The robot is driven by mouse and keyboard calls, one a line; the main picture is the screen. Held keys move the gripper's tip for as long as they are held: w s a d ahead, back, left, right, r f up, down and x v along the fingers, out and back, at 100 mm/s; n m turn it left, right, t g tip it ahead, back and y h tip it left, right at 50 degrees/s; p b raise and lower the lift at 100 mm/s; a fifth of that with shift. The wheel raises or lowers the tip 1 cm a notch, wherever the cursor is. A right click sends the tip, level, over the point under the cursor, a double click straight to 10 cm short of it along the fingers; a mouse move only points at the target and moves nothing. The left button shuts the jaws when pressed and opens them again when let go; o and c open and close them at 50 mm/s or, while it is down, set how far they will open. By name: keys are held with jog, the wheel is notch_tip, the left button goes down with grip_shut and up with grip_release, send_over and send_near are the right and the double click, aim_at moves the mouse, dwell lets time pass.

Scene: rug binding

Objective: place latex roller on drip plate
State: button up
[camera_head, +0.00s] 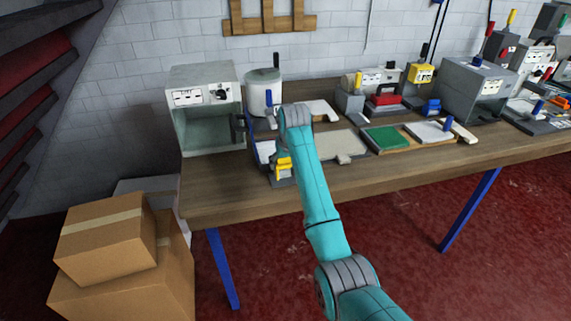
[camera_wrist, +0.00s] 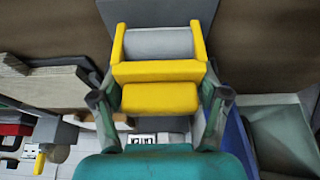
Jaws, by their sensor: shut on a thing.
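The latex roller (camera_wrist: 160,72) has a yellow frame and handle and a light grey cylinder. My gripper (camera_wrist: 161,97) is shut on its yellow handle, with one finger on each side. In the head view the yellow part of the roller (camera_head: 284,163) shows beside my arm, near the table's front left. A flat dark grey plate, which looks like the drip plate (camera_wrist: 118,10), lies beneath the roller's cylinder in the wrist view. Its edge also shows in the head view (camera_head: 281,182). I cannot tell whether the roller touches the plate. My arm hides part of this area in the head view.
An open grey cabinet (camera_head: 205,75) and a white lidded pot (camera_head: 263,88) stand behind. A blue-edged tray (camera_head: 264,150) is beside the plate. A beige board (camera_head: 338,145) and a green pad (camera_head: 385,138) lie to the right. Cardboard boxes (camera_head: 105,235) stand on the floor.

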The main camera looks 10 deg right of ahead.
jog(key=shift+f, duration=0.25)
jog(key=shift+f, duration=0.15)
jog(key=o, duration=1.4)
jog(key=v, duration=1.2)
jog(key=shift+s, duration=0.1)
